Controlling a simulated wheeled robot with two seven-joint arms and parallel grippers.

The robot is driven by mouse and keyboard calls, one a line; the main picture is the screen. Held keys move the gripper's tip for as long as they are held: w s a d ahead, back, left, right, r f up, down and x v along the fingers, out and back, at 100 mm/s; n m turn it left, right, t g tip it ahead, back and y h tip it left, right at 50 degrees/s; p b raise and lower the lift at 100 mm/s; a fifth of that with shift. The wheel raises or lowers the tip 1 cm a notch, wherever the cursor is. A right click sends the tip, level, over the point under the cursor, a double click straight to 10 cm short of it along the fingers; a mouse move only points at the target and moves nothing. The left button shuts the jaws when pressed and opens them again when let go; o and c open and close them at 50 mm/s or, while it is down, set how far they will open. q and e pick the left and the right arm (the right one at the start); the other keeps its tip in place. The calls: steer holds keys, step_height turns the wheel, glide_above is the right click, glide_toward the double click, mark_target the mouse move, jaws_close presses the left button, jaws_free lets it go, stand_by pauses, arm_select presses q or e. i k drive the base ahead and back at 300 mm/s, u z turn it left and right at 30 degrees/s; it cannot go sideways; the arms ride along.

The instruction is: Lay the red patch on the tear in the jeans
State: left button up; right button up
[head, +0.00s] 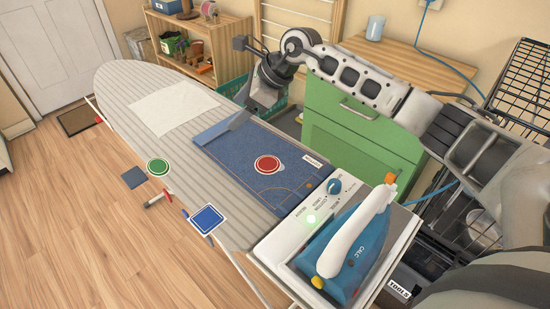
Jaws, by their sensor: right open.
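The folded blue jeans (228,146) lie flat on the striped ironing board. The round red patch (267,163) with a white rim lies flat on the jeans near their middle. I cannot make out the tear; whether the patch covers it is unclear. My right gripper (248,112) is open above the far edge of the jeans, up and left of the red patch and apart from it. Its fingers are seen side-on and partly blend with the jeans. My left gripper is out of view.
A blue iron (352,246) stands on a white control base at the board's near end. A white cloth (172,106) lies farther back. A green cabinet (352,150) stands behind.

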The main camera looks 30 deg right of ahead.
mark_target(266, 165)
steer(key=z, duration=0.1)
steer(key=k, duration=1)
steer(key=u, duration=0.1)
